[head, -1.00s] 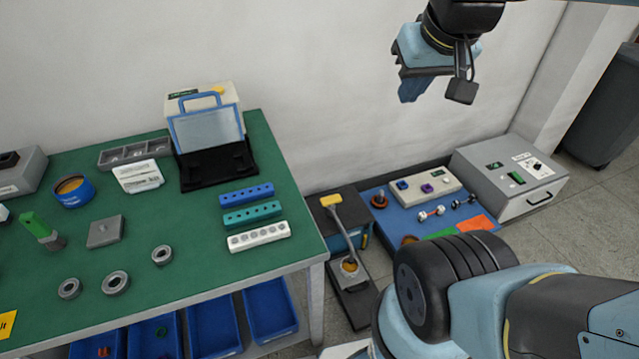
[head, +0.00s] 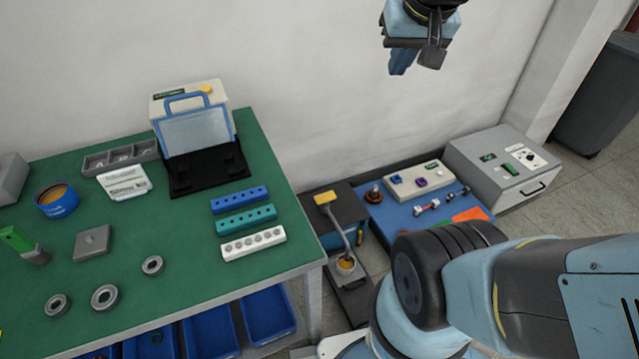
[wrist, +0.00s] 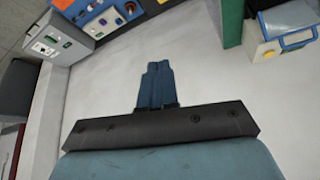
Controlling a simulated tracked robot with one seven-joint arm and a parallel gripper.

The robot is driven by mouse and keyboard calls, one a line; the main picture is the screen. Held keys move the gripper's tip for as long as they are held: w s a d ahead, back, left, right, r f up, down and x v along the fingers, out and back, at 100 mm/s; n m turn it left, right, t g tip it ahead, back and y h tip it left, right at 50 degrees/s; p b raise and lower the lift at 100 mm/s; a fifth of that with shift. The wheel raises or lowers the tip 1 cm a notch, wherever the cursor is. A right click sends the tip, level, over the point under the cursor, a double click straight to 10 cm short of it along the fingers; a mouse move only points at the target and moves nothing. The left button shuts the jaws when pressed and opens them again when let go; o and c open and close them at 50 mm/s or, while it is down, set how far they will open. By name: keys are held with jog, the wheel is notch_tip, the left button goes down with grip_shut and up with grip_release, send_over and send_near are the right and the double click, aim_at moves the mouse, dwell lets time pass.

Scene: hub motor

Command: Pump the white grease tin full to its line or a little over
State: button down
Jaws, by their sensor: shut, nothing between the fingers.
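The grease pump stands low beside the green bench, with a yellow-padded lever (head: 325,197) on a bent metal arm above a dark body. A small pale tin (head: 346,267), probably the white grease tin, sits at the front of the pump's base with orange-yellow grease showing inside. Its line is too small to make out. My gripper (head: 398,68) is high in front of the wall, up and right of the pump, far from lever and tin. In the wrist view my gripper (wrist: 157,68) has its blue fingers together and empty.
A blue mat (head: 400,210) with small parts and a grey cabinet (head: 503,165) stand right of the pump. Open air surrounds my gripper.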

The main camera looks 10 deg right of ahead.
jog(key=w+d+f+m, duration=0.1)
jog(key=w+f+m, duration=0.4)
jog(key=w, duration=1.1)
jog(key=w+d+f+m, duration=0.1)
jog(key=w+f+m, duration=0.1)
jog(key=w+f, duration=0.95)
jog(key=w+f+m+t, duration=0.1)
jog(key=w+f, duration=0.3)
jog(key=w, duration=0.2)
jog(key=w+f+m, duration=0.2)
jog(key=w+f, duration=0.1)
jog(key=w, duration=0.4)
jog(key=w+f+m+t+y, duration=0.15)
jog(key=w+f+m, duration=0.25)
jog(key=f, duration=1.3)
jog(key=w+f+m+g+y, duration=0.1)
jog(key=w+f+m+y, duration=0.2)
jog(key=f, duration=1.5)
notch_tip(320, 180, down, 13)
jog(key=s+a+m+t, duration=0.1)
jog(key=s+a+m, duration=0.1)
jog(key=m, duration=0.2)
jog(key=shift+s+a, duration=0.15)
jog(key=shift+s, duration=0.1)
jog(key=shift+h, duration=0.25)
